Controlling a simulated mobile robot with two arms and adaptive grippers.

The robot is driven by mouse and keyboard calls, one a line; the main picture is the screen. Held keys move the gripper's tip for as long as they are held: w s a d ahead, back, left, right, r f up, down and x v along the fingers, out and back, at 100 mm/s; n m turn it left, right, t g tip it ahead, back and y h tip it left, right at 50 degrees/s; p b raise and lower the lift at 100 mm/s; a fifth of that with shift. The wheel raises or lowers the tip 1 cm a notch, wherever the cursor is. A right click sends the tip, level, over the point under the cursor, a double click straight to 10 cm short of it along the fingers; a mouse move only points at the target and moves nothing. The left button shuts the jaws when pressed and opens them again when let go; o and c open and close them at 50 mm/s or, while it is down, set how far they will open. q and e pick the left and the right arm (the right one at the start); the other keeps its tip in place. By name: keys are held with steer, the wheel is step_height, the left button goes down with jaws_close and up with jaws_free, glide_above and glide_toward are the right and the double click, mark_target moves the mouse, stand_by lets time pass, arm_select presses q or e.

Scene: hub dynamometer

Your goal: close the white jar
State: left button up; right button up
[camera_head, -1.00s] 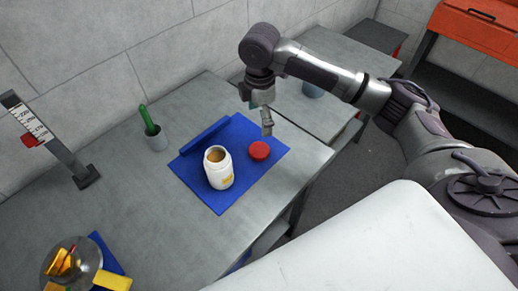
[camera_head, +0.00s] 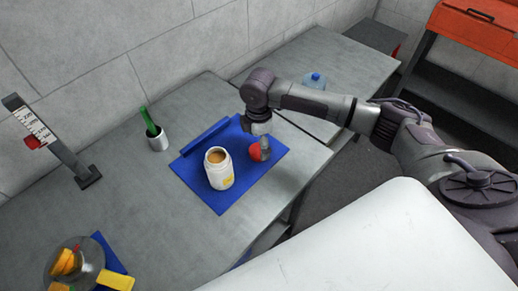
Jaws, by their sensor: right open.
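The white jar (camera_head: 219,170) stands upright and open on the blue mat (camera_head: 228,203), with brownish content at its mouth. The red lid (camera_head: 255,152) lies on the mat to the right of the jar, partly hidden by my gripper. My right gripper (camera_head: 264,150) has its fingers down at the lid and is open. I cannot tell whether the fingers touch the lid. My left gripper is not in view.
A white cup (camera_head: 157,139) with a green-handled item stands behind left. A measuring post (camera_head: 50,140) and a glass bowl with yellow pieces (camera_head: 72,264) are at the left. A blue container (camera_head: 315,81) stands on the back table. The table's middle left is clear.

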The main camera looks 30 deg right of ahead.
mark_target(259, 152)
steer(key=shift+f, duration=1.45)
steer(key=c, duration=0.8)
